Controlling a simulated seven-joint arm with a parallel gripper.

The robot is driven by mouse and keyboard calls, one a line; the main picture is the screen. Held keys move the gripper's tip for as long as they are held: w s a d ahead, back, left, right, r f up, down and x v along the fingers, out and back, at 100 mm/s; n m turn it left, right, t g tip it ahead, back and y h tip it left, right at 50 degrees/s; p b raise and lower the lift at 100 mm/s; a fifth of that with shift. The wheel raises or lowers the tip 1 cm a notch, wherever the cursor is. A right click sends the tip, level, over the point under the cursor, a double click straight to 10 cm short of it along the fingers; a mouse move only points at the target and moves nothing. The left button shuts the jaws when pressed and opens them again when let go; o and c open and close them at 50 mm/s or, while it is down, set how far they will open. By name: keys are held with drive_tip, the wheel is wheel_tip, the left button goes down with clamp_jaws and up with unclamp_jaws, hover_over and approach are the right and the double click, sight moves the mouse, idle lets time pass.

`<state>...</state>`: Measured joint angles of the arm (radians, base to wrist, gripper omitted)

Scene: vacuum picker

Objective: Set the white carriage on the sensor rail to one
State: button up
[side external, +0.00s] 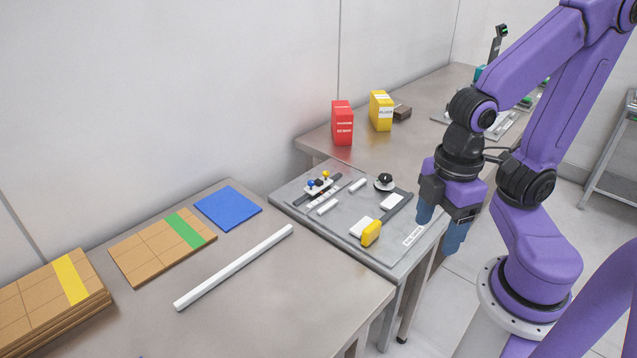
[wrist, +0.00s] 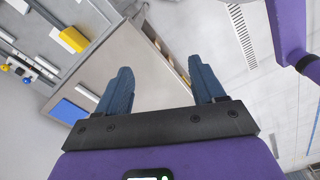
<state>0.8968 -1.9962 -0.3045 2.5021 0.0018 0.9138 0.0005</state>
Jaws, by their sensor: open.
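The control panel (side external: 348,241) is a grey plate on a small stand between two tables. Near its back left edge lies a dark rail (side external: 300,201) with a small white carriage (side external: 319,188) on it. The carriage bears a blue knob and a yellow knob. A pale marked strip (side external: 325,198) runs beside the rail; its marks are too small to read. My gripper (side external: 439,235) is open and empty, off the right edge of the panel, pointing down and apart from everything. In the wrist view, its fingers (wrist: 160,68) are spread; the blue knob (wrist: 5,67) shows at the left edge.
The panel also bears a yellow handle (side external: 371,233), a black dial (side external: 385,180) and white blocks. Red (side external: 342,123) and yellow (side external: 381,111) boxes stand on the back table. The left table holds a white bar (side external: 235,267), blue sheet (side external: 228,207) and cardboard. Floor lies below my gripper.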

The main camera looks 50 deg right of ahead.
drive_tip(key=c, duration=0.5)
drive_tip(key=shift+w+a, duration=0.2)
drive_tip(key=shift+w, duration=0.2)
drive_tip(key=c, duration=0.5)
drive_tip(key=w, duration=0.3)
drive_tip(key=w+a+n, duration=0.1)
drive_tip(key=w, duration=0.2)
drive_tip(key=w+a+n+h, duration=0.1)
drive_tip(key=w, duration=0.3)
drive_tip(key=shift+a+r+t, duration=0.2)
drive_tip(key=shift+r+t, duration=0.1)
drive_tip(key=shift+t, duration=0.1)
clamp_jaws()
drive_tip(key=w+d+f+n+h, duration=0.1)
drive_tip(key=w+d+f+n, duration=0.1)
drive_tip(key=w, duration=1.1)
drive_tip(key=w+d+f+n+h, duration=0.1)
drive_tip(key=w+d+f+n, duration=0.1)
drive_tip(key=w+d, duration=0.5)
drive_tip(key=w+d+f+n+h, duration=0.1)
drive_tip(key=w+d+f+n, duration=0.1)
drive_tip(key=w+d+f, duration=0.2)
drive_tip(key=w+d, duration=0.3)
drive_tip(key=w, duration=0.2)
drive_tip(key=shift+w+d+f+h, duration=0.2)
drive_tip(key=shift+w+d+h, duration=0.1)
drive_tip(key=shift+w, duration=0.05)
